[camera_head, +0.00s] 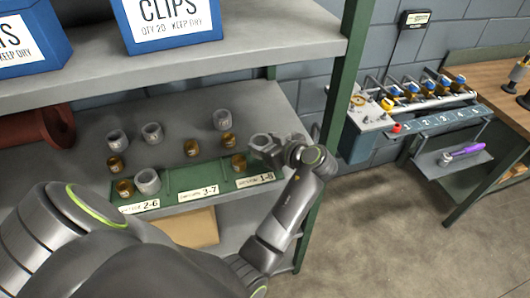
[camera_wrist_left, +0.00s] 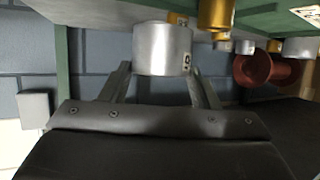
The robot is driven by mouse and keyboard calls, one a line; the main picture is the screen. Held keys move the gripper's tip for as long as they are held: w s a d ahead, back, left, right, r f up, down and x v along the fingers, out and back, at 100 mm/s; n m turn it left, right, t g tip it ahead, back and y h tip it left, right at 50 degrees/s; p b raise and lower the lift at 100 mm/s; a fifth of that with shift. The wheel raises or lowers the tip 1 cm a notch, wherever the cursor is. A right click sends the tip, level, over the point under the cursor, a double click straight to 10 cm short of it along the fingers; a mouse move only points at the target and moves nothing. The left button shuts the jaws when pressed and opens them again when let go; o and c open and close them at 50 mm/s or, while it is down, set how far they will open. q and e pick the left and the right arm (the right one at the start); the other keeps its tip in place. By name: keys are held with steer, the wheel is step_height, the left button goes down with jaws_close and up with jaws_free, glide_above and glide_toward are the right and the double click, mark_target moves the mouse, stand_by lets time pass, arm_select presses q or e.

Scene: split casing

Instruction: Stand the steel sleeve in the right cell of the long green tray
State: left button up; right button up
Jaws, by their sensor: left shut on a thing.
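The long green tray (camera_head: 205,178) lies along the front of the lower shelf, with cells labelled 2-6, 3-7 and 1-8. Its right cell, 1-8, holds a brass sleeve (camera_head: 239,163). Its left cell holds another brass sleeve (camera_head: 124,188) and a steel sleeve (camera_head: 148,182). The middle cell looks empty. My left gripper (camera_head: 268,146) is beside the tray's right end, shut on a steel sleeve (camera_wrist_left: 162,49), which sits between its two fingers in the left wrist view. In that view a brass sleeve (camera_wrist_left: 215,14) is close beside the held one. My right gripper is not in view.
Behind the tray stand loose steel sleeves (camera_head: 152,133) and brass sleeves (camera_head: 191,147). A green shelf post (camera_head: 335,110) rises just right of my left gripper. The upper shelf (camera_head: 250,50) overhangs, carrying blue boxes. A dark red roll (camera_head: 35,127) lies at left.

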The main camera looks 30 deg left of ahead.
arm_select(q)
step_height(320, 180, down, 3)
steer(key=shift+f+p, duration=0.2)
steer(key=shift+p, duration=0.3)
steer(key=shift+f, duration=0.3)
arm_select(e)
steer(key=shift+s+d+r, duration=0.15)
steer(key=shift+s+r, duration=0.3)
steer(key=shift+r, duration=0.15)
arm_select(q)
steer(key=shift+f, duration=0.1)
steer(key=o, duration=1.4)
steer(key=shift+s, duration=0.1)
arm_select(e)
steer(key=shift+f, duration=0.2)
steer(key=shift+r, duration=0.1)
